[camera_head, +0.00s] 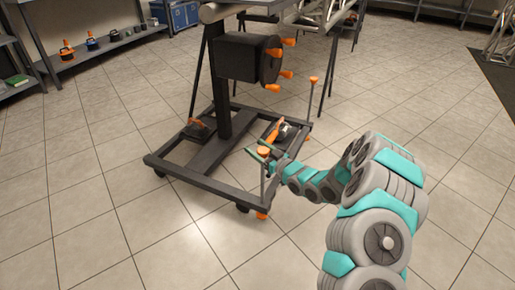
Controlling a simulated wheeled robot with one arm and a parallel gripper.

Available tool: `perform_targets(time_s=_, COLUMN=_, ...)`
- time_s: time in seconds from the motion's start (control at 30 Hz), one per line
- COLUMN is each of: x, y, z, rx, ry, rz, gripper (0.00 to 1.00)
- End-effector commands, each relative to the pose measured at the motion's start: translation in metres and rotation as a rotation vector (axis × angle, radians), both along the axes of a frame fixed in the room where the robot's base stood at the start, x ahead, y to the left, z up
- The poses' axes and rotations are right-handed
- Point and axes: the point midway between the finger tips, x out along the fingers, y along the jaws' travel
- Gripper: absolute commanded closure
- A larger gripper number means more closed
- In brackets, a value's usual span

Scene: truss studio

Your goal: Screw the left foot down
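A dark wheeled frame (215,187) stands on the tiled floor. At its near right corner is a screw foot with an orange knob (264,152) on top, a thin upright rod and an orange pad (262,215) low at the floor. My gripper (256,149) has its teal fingers at this knob, one on either side in the picture. Whether they touch or clamp it is too small to tell. A second screw foot, with an orange knob (314,79) standing higher on its rod, is at the far right corner. I cannot tell whether its pad touches the floor.
A dark post on the frame carries a drum (249,58) with several orange handles. An orange-handled tool-like part (274,132) lies on the frame behind my gripper. Shelves (89,45) stand at the back left. The floor left and right of the frame is clear.

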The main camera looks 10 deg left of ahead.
Motion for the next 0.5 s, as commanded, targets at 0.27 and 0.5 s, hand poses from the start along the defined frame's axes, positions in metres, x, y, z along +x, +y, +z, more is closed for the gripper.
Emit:
perform_targets(time_s=0.27, x=-0.0001, y=-0.0001, z=0.0000, rx=0.000, ry=0.000, rz=0.000, gripper=0.62)
perform_targets(time_s=0.5, x=-0.0002, y=0.0001, z=0.0000, rx=0.000, ry=0.000, rz=0.001, gripper=0.89)
